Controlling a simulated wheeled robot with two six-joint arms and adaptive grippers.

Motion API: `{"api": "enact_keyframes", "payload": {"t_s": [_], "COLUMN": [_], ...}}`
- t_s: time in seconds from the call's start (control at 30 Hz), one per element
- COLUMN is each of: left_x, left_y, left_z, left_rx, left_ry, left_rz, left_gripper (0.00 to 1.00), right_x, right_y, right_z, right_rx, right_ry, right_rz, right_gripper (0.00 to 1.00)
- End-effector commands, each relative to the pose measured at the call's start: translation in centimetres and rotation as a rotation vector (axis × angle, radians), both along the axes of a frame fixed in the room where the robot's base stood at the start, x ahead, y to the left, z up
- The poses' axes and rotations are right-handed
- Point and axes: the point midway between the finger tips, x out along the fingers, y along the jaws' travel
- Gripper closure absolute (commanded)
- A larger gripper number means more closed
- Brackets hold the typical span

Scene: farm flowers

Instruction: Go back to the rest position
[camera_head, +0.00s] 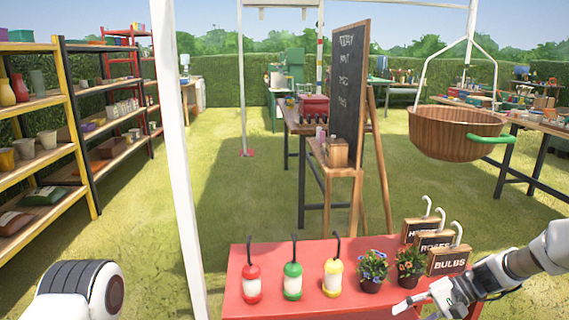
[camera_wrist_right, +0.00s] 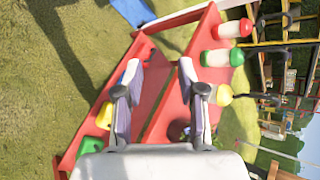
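My right gripper (camera_head: 404,304) comes in from the right above the front right part of the red table (camera_head: 243,287). In the right wrist view its two fingers (camera_wrist_right: 158,70) stand apart with nothing between them, over the red surface. My left arm shows only as a white and black link at the bottom left of the head view; its gripper is out of frame.
Red (camera_head: 252,286), green (camera_head: 292,283) and yellow (camera_head: 333,279) bottles stand on the table. Two flower pots (camera_head: 373,270) (camera_head: 410,265) and a BULBS sign (camera_head: 449,261) are close to my right gripper. A wooden basket (camera_head: 455,135) hangs behind. Grass lies left of the table.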

Motion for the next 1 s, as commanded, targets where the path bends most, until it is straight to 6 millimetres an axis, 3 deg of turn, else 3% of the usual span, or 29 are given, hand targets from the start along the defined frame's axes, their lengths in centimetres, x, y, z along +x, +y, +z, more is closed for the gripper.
{"api": "enact_keyframes", "payload": {"t_s": [0.03,0.1,0.17,0.3,0.4,0.5,0.57,0.67,0.77,0.83,0.87,0.9,1.0], "left_x": [0.0,0.0,0.0,0.0,0.0,0.0,0.0,0.0,0.0,0.0,0.0,-0.1,0.1], "left_y": [0.0,0.0,0.0,0.0,0.0,0.0,0.0,0.0,0.0,0.0,0.0,0.0,0.0], "left_z": [0.0,0.0,0.0,0.0,0.0,0.0,0.0,0.0,0.0,0.0,0.5,3.2,6.5], "left_rx": [0.000,0.000,0.000,0.000,0.000,0.000,0.000,0.000,0.000,0.000,0.000,0.000,0.000], "left_ry": [0.000,0.000,0.000,0.000,0.000,0.000,0.000,0.000,0.000,0.000,0.000,0.002,-0.002], "left_rz": [0.000,0.000,0.000,0.000,0.000,0.000,0.000,0.000,0.000,0.000,0.000,0.000,0.000], "left_gripper": [0.60,0.60,0.60,0.60,0.60,0.60,0.60,0.60,0.60,0.60,0.60,0.60,0.60], "right_x": [-2.5,-6.4,-10.2,-20.9,-28.9,-35.0,-36.7,-37.2,-36.1,-33.4,-32.4,-32.7,-32.7], "right_y": [1.9,3.9,5.2,6.8,6.7,6.1,5.8,5.8,6.1,6.3,6.2,6.2,6.2], "right_z": [-3.8,-8.6,-12.3,-19.2,-22.1,-22.9,-22.6,-21.9,-21.5,-21.7,-21.2,-18.4,-15.3], "right_rx": [-0.059,-0.155,-0.240,-0.457,-0.614,-0.741,-0.787,-0.834,-0.862,-0.894,-0.910,-0.906,-0.907], "right_ry": [0.080,0.171,0.244,0.364,0.386,0.321,0.252,0.120,-0.021,-0.144,-0.172,-0.161,-0.159], "right_rz": [0.044,0.104,0.162,0.335,0.487,0.626,0.670,0.682,0.641,0.575,0.535,0.543,0.544], "right_gripper": [0.61,0.61,0.61,0.61,0.61,0.61,0.61,0.61,0.61,0.61,0.61,0.61,0.61]}}
